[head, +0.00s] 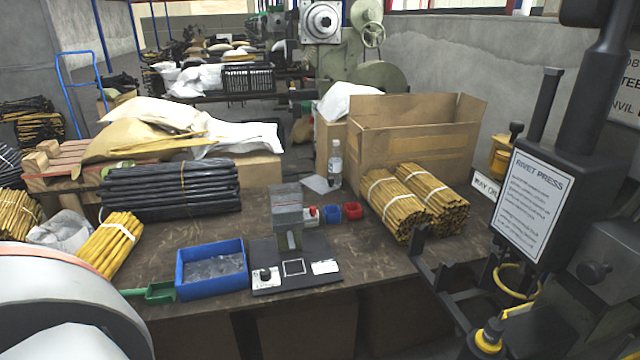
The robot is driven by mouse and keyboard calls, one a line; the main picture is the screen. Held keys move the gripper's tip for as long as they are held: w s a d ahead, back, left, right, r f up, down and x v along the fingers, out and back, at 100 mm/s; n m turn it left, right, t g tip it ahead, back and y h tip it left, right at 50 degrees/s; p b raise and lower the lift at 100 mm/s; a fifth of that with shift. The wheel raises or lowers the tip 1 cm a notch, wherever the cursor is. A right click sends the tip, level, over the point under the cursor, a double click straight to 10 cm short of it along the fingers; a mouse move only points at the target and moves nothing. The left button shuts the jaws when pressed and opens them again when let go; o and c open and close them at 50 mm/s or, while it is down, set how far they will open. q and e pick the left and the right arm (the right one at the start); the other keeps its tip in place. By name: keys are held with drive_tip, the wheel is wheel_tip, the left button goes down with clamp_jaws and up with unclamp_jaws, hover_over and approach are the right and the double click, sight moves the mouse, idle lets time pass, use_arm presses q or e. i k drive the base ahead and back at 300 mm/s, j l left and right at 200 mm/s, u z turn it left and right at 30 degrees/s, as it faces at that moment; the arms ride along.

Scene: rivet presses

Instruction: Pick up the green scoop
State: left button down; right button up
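The green scoop (160,292) lies on the dark workbench (345,255) near its front edge at the left. Its handle points left, and its right end is close against the blue tray (212,270); I cannot tell whether they touch. A rounded white and grey link of my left arm fills the bottom left corner, just left of and in front of the scoop handle. Neither of my grippers shows in the head view.
Yellow rod bundles (110,243) lie behind the scoop, with black rods (170,190) farther back. A small bench device (288,215) stands right of the tray. A rivet press (540,200) with black brackets fills the right side. A cardboard box (415,135) stands behind.

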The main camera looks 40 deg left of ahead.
sight(163, 293)
drive_tip(key=u, duration=2.3)
